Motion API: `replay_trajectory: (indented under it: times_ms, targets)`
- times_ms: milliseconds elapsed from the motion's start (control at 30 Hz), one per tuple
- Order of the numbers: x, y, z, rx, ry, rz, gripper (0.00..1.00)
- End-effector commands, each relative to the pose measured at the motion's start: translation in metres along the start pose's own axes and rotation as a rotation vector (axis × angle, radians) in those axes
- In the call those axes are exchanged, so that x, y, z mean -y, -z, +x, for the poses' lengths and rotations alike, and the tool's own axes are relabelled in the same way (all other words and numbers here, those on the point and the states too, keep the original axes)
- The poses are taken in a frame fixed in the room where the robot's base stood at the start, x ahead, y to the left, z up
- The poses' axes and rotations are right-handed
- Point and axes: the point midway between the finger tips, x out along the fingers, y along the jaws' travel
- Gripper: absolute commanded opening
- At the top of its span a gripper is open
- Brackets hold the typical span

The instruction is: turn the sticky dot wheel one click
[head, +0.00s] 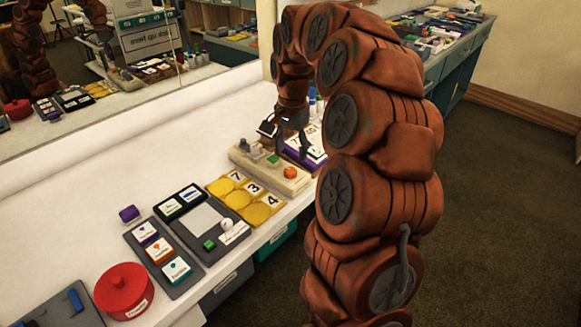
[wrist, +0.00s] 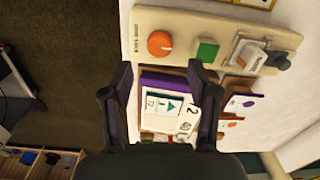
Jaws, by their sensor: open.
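A round orange knob (head: 290,172) sits at the near end of a beige control panel (head: 243,160). It is the most wheel-like part I see, but no readable label names it the sticky dot wheel. In the wrist view the orange knob (wrist: 159,44) shows a pale mark on its face, just beyond my fingertips. My gripper (wrist: 159,70) is open and empty, its fingers spread above a purple tray (wrist: 152,84) holding printed cards. In the head view my gripper (head: 288,140) hangs behind the panel, apart from the knob.
The panel also carries a green square button (wrist: 207,51), a white switch (wrist: 248,56) and a dark knob (wrist: 278,61). Yellow number tray (head: 228,197), grey card trays (head: 192,214) and a red lidded pot (head: 124,289) line the white counter.

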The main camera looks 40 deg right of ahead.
Motion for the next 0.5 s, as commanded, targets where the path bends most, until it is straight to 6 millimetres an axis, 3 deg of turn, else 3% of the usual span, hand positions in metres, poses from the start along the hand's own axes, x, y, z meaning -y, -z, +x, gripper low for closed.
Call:
replay_trajectory:
  times_ms: [300, 500]
  targets:
    - [-0.001, -0.001, 0.046, 0.004, -0.004, -0.002, 0.60]
    - [-0.001, -0.001, 0.060, 0.002, -0.003, -0.002, 0.60]
